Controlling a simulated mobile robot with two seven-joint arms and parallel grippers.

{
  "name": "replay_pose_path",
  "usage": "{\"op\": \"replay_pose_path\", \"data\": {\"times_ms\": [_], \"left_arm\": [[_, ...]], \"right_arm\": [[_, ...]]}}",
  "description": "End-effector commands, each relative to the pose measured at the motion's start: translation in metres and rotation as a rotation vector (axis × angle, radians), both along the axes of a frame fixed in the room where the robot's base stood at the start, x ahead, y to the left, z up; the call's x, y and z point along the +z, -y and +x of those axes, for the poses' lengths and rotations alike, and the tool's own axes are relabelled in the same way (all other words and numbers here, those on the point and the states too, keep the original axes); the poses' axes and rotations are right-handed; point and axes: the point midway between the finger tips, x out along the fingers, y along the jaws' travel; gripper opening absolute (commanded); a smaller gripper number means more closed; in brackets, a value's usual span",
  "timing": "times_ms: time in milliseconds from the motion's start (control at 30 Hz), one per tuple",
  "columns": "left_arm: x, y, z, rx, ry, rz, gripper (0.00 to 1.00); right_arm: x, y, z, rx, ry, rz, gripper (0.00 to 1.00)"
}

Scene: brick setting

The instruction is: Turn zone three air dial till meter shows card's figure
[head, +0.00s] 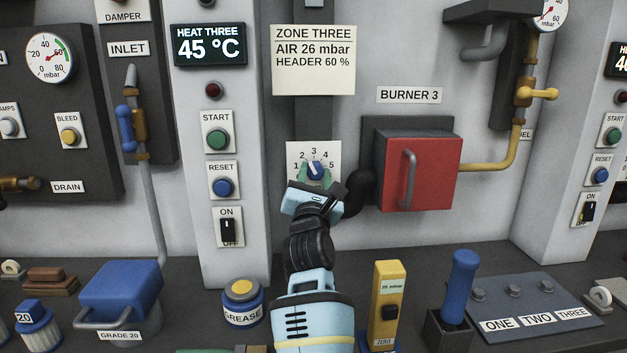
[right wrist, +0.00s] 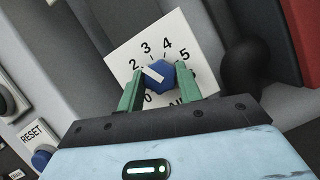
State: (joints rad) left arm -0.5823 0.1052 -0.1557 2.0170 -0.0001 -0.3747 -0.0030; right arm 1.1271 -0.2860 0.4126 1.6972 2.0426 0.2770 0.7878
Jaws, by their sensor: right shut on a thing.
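The air dial is a blue knob (head: 315,172) on a white numbered plate under the zone three card (head: 313,60). In the right wrist view the knob (right wrist: 163,76) has a white pointer aimed up-left, near the 2. My right gripper (head: 314,178) is shut on the knob, its green fingers on either side of it; the same gripper (right wrist: 160,88) shows in the right wrist view. The card reads AIR 26 mbar and HEADER 60 %. A yellow handheld meter (head: 387,290) stands on the bench; its small display seems to read 25 mbar. My left gripper is out of view.
A red burner box (head: 420,170) with a grey handle is just right of the dial. START, RESET and ON/OFF controls line the pillar at left. A grease tin (head: 242,305) and blue-handled lever (head: 460,285) stand on the bench.

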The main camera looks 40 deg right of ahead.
Motion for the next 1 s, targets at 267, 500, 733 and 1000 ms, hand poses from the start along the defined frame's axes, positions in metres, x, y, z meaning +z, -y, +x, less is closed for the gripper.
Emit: {"op": "replay_pose_path", "data": {"times_ms": [267, 500, 733, 1000], "left_arm": [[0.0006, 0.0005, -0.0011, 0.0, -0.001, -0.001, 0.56], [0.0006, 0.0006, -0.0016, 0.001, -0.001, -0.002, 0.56], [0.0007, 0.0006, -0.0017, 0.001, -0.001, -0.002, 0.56], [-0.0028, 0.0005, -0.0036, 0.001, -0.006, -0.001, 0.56]], "right_arm": [[-0.0005, -0.0001, 0.0, 0.001, 0.0, 0.004, 0.12], [-0.0004, -0.0001, 0.0001, 0.0, 0.0, 0.003, 0.57], [-0.0002, -0.0001, 0.0, 0.0, 0.0, 0.002, 0.57], [-0.0044, -0.0022, 0.0001, 0.0, 0.0, 0.003, 0.57]]}}
